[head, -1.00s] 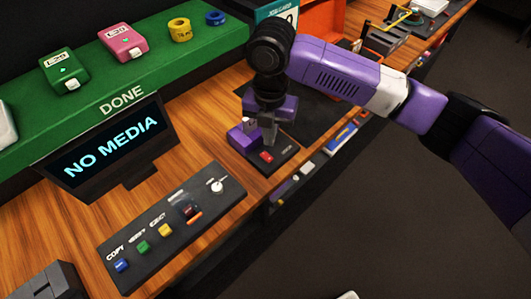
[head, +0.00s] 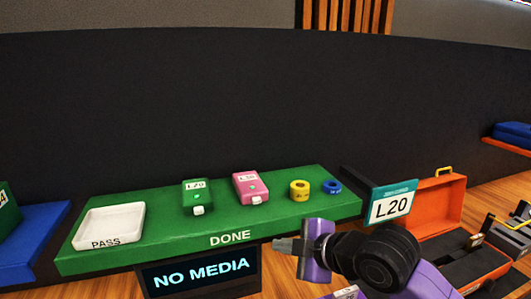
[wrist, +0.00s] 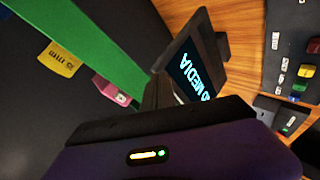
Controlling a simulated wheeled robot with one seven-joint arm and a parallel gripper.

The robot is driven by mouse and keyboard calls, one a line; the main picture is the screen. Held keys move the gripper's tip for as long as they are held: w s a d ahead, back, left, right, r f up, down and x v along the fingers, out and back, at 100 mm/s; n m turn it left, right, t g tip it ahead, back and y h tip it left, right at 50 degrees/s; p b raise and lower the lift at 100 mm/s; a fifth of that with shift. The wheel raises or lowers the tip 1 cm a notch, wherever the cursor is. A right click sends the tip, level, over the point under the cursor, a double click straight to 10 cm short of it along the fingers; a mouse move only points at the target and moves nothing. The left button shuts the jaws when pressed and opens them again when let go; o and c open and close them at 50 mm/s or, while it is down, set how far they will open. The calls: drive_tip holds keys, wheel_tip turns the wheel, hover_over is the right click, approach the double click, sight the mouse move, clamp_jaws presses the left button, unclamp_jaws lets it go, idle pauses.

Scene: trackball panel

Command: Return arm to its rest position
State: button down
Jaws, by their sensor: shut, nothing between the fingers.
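My gripper (head: 278,245) is raised in front of the green DONE shelf, at the lower middle of the head view. Its grey fingers point left and are shut with nothing between them. My purple arm with its black joint runs from it to the lower right. In the wrist view the purple gripper body fills the bottom, with its fingers (wrist: 158,92) beside the NO MEDIA screen (wrist: 196,76). That screen also shows in the head view (head: 200,273). The trackball panel (wrist: 290,60) is partly visible at the right of the wrist view.
An L20 sign (head: 392,204) and an orange case (head: 440,205) stand right.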

drive_tip(key=a+r+m, duration=0.1)
drive_tip(key=a+r+m+t+y, duration=0.1)
drive_tip(key=r, duration=0.1)
drive_tip(key=r+t+y, duration=0.1)
drive_tip(key=shift+s+a+r+m, duration=0.15)
drive_tip(key=shift+a+r+m, duration=0.05)
drive_tip(key=shift+a+m, duration=0.2)
drive_tip(key=s+d+r+m+t, duration=0.2)
drive_tip(key=s+r+m+t, duration=0.1)
drive_tip(key=r+m+t, duration=0.3)
drive_tip(key=s+d+f+m+t+h+b, duration=0.2)
drive_tip(key=s+d+f+m+t+h, duration=0.2)
drive_tip(key=s+d+f+m+h, duration=0.55)
drive_tip(key=s+d+f+g, duration=0.2)
drive_tip(key=s+f, duration=0.3)
drive_tip(key=s, duration=0.6)
drive_tip(key=s+d+f+g+b, duration=0.1)
drive_tip(key=s+f, duration=0.4)
drive_tip(key=s, duration=0.6)
drive_tip(key=s+d+f+g, duration=0.3)
drive_tip(key=s+d+f, duration=0.1)
drive_tip(key=s, duration=0.7)
drive_tip(key=shift+d+f+m+b, duration=0.2)
drive_tip(key=shift+f+m+b, duration=0.25)
drive_tip(key=shift+f, duration=0.35)
